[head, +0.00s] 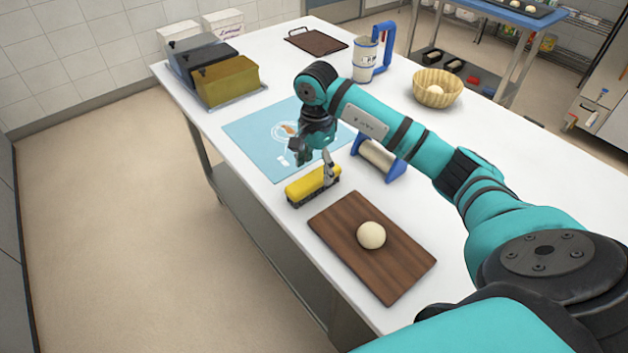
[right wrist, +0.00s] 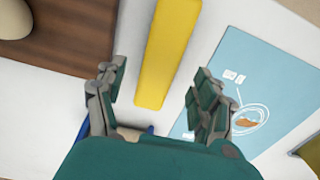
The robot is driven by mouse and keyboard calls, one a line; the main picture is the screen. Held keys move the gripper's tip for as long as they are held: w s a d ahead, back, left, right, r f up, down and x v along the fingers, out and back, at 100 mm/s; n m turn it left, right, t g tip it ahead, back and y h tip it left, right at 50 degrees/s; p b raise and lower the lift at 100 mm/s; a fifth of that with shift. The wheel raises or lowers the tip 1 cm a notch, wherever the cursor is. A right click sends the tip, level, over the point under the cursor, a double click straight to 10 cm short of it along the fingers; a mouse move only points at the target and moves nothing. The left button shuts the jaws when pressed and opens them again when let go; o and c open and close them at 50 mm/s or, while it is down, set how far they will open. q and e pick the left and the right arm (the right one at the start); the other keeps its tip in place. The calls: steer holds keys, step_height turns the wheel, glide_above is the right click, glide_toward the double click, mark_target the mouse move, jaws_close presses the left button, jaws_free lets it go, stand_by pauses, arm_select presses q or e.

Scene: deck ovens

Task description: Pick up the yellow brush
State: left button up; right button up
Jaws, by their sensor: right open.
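The yellow brush (head: 312,184) lies on the white table between the blue mat and the wooden board, its dark bristles facing down. My right gripper (head: 314,165) is just above and behind it in the head view. In the right wrist view the brush (right wrist: 167,50) runs lengthwise ahead of the open fingers, and its near end reaches between the fingertips of the gripper (right wrist: 155,82). The jaws are apart and hold nothing. I cannot tell whether a finger touches the brush. My left gripper is not in view.
A wooden board (head: 345,245) with a dough ball (head: 371,235) lies in front. A blue mat (head: 250,135) and a blue-ended roller (head: 378,158) lie close behind the gripper. Tins (head: 226,82), a blue-handled jug (head: 366,55) and a basket (head: 437,88) stand farther back.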

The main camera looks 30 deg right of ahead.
mark_target(314, 177)
steer(key=shift+a+f, duration=0.15)
steer(key=shift+f, duration=0.15)
steer(key=f, duration=0.1)
steer(key=f+p, duration=0.2)
steer(key=shift+s+a+f, duration=0.1)
steer(key=shift+a+f, duration=0.15)
steer(key=shift+f, duration=0.55)
steer(key=c, duration=1.4)
